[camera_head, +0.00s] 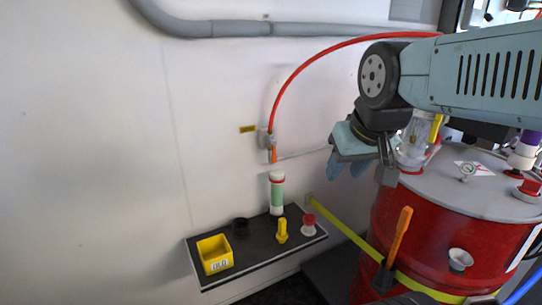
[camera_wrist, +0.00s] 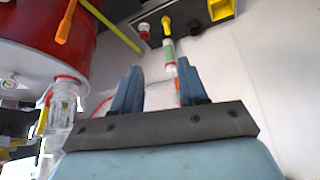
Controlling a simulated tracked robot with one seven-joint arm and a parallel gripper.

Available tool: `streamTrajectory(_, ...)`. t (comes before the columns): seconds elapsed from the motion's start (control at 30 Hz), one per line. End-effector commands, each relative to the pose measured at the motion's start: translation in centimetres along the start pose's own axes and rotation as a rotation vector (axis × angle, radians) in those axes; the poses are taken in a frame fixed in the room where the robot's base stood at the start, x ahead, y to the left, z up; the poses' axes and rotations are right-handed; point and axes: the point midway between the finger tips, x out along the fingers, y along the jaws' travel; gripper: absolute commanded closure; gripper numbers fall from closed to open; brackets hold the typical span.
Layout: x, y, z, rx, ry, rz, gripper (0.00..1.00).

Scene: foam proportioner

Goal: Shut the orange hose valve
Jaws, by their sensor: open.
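The orange valve handle (camera_head: 273,155) hangs downward from a small grey fitting (camera_head: 264,137) on the white wall, where the red hose (camera_head: 300,75) ends. My gripper (camera_head: 347,167) is open and empty, to the right of the valve in the head view and apart from it. In the wrist view the open blue fingers (camera_wrist: 158,75) point toward the wall and shelf.
A black wall shelf (camera_head: 262,246) below the valve carries a green-white cylinder (camera_head: 277,195), a yellow bin (camera_head: 214,253) and small parts. A red drum (camera_head: 385,222) stands right, with another orange handle (camera_head: 400,233) at its front and a yellow strap (camera_head: 340,226).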

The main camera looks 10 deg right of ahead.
Motion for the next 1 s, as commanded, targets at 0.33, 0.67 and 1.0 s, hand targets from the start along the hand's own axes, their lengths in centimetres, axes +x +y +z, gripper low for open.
streamTrajectory(0.33, 1.1, 0.3, -1.8, -0.004, 0.027, 0.012, 0.51)
streamTrajectory(0.67, 7.6, 1.9, -10.4, -0.044, 0.194, 0.066, 0.51)
streamTrajectory(1.0, 15.1, 3.0, -18.0, -0.11, 0.38, 0.079, 0.51)
